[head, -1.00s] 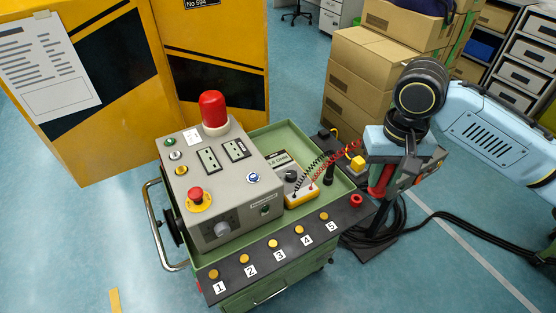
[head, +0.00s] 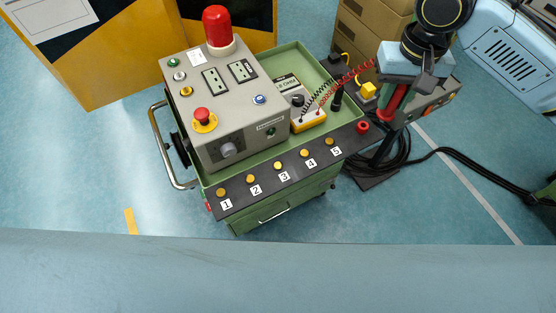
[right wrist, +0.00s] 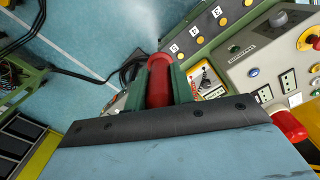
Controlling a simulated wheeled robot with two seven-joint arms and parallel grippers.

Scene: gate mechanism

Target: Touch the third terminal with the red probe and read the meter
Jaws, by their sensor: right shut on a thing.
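The red probe (head: 393,103) is in my right gripper (head: 395,98), which is shut on it. It hangs above and to the right of the cart's black strip, apart from the terminals. The third terminal (head: 277,166) is a small yellow stud above label 3, in a row of numbered studs on the strip. The yellow meter (head: 308,120) stands in the green tray; its reading is too small to tell. A coiled red lead runs from it towards the probe. In the right wrist view the red probe (right wrist: 159,82) sits between green fingers. My left gripper is out of view.
A grey control box (head: 220,100) with a red lamp (head: 218,25) fills the cart's left. A black probe (head: 338,96) stands upright beside the meter, near an empty red ring holder (head: 362,127). Cardboard boxes (head: 365,35) stand behind. Black cables lie on the floor at right.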

